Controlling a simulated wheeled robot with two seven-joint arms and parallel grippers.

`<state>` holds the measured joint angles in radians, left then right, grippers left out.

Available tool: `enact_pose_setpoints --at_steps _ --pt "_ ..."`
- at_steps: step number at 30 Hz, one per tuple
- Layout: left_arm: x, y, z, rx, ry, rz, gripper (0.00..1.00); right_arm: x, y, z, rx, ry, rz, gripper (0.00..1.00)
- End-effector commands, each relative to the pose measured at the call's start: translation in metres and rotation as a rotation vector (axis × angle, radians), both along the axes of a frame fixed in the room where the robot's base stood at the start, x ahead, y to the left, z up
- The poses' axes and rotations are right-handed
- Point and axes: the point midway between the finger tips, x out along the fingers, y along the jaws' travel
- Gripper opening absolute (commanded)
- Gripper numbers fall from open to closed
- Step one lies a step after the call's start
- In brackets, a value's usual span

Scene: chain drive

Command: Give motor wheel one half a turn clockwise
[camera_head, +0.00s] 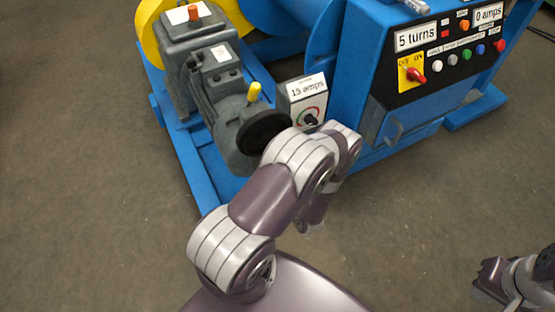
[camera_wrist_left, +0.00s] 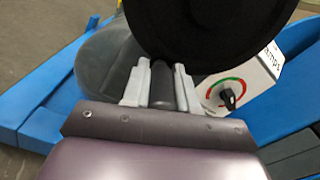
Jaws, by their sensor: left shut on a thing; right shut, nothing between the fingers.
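The motor wheel, a black disc (camera_head: 263,131), sits on the end of the grey motor (camera_head: 206,80); my left arm covers part of it in the head view. In the left wrist view the wheel (camera_wrist_left: 205,25) fills the top middle. My left gripper (camera_wrist_left: 160,70) is shut on a dark handle (camera_wrist_left: 162,88) just below the wheel's rim, one pale finger on each side. The left gripper is hidden behind my arm in the head view. My right gripper (camera_head: 490,282) is shut and empty above the floor at the lower right, far from the wheel.
A yellow lever (camera_head: 254,92) rises behind the wheel. A box reading 15 amps (camera_head: 306,92) stands right beside it; its dial (camera_wrist_left: 228,99) is close to the left gripper. The blue cabinet with its switch panel (camera_head: 450,48) is at upper right. Floor in front is clear.

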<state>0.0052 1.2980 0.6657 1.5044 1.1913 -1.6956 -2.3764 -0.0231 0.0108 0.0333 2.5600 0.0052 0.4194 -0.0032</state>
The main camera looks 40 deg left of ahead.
Motion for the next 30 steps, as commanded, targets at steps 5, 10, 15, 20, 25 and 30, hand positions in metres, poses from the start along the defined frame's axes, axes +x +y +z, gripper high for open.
enact_pose_setpoints --at_steps 5,10,15,20,25,30 --pt "-0.0044 0.0018 -0.0003 0.000 0.001 0.003 0.00 0.0000 0.0000 0.0001 0.000 0.000 0.000 0.00" --pt "-0.0055 0.0022 -0.0003 0.000 0.001 0.003 0.00 0.0000 0.0000 0.0001 0.000 0.000 0.000 0.00" --pt "-0.0056 0.0022 -0.0003 -0.001 0.001 0.003 0.00 0.0000 0.0000 0.0001 0.000 0.000 0.000 0.00" --pt "-0.0056 0.0022 -0.0003 -0.001 0.001 0.003 0.00 0.0000 0.0000 0.0001 0.000 0.000 0.000 0.00" --pt "-0.0051 0.0021 -0.0002 -0.001 0.000 0.002 0.53 0.0000 0.0000 0.0001 0.000 0.000 0.000 0.00" --pt "-0.0046 0.0019 0.0000 -0.001 0.000 0.002 0.53 0.0000 0.0000 0.0001 0.000 0.000 0.000 0.00"
